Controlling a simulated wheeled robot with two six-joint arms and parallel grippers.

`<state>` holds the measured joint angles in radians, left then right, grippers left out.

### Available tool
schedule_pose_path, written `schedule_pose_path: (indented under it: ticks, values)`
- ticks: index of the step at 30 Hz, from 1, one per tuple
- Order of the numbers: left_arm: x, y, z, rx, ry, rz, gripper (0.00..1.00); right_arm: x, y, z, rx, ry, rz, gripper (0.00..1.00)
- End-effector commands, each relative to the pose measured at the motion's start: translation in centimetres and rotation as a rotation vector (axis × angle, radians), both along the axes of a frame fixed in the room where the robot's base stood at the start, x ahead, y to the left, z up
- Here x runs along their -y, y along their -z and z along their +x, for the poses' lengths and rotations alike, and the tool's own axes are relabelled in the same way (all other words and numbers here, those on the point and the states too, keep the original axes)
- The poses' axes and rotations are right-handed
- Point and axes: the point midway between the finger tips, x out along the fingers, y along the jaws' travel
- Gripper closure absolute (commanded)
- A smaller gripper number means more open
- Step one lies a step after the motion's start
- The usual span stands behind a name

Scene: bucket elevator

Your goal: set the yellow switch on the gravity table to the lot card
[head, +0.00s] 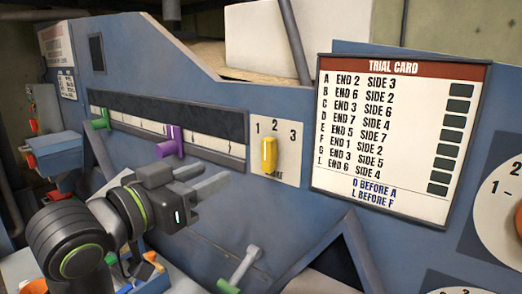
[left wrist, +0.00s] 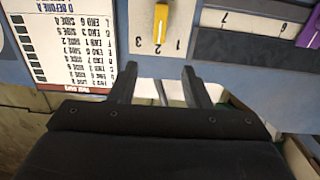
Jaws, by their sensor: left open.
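The yellow switch (head: 269,154) stands roughly upright on a pale plate (head: 290,160) marked 1, 2, 3 on the blue panel. Which number it points to is unclear. It also shows upside down in the left wrist view (left wrist: 154,20), beyond the fingertips. My left gripper (head: 226,179) is open and empty, below and left of the switch in the head view, apart from it. Its fingers also show in the left wrist view (left wrist: 159,70). A card headed TRIAL CARD (head: 400,200) hangs right of the switch; no card headed lot card is readable. My right gripper is not in view.
A purple lever (head: 170,141) and a green lever (head: 101,119) sit on the long scale to the left. A grey lever with a green tip (head: 238,270) is below. A numbered dial (head: 500,195) is at the right edge.

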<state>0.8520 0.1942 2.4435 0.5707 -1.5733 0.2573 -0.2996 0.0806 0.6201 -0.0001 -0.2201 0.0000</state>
Motion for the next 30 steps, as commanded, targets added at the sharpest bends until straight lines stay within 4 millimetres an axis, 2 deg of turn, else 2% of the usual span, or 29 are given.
schedule_pose_path:
  ticks: [21,30]
  values:
    - [7.5,-0.1,10.2,-0.005,0.001,0.001,0.56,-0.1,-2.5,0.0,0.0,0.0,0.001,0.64]
    - [8.9,0.0,12.2,-0.001,-0.001,0.002,0.56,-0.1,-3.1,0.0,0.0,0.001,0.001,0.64]
